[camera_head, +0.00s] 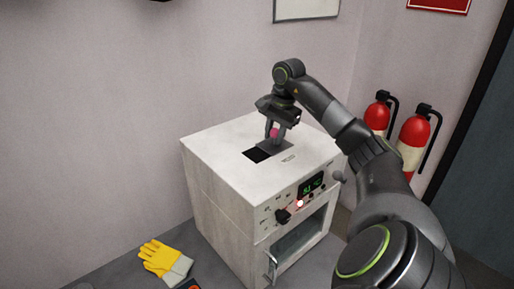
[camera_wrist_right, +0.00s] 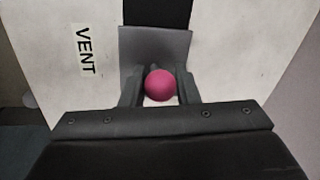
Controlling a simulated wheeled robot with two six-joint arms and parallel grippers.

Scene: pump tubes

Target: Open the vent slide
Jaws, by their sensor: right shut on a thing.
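The vent slide (camera_head: 277,148) is a dark grey plate on top of a white box-shaped machine (camera_head: 215,160). A black opening (camera_head: 256,155) shows beside the plate, on its left. The slide also shows in the wrist view (camera_wrist_right: 157,42), with the black opening (camera_wrist_right: 157,12) beyond it and a printed VENT label (camera_wrist_right: 85,50) beside it. My right gripper (camera_head: 273,138) is above the slide, its fingers shut on the slide's pink round knob (camera_wrist_right: 159,85). The knob's lower part is hidden between the fingers. My left gripper is not in view.
Yellow gloves (camera_head: 160,256) lie at the lower left. Red fire extinguishers (camera_head: 414,130) stand by the wall at right, behind my arm.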

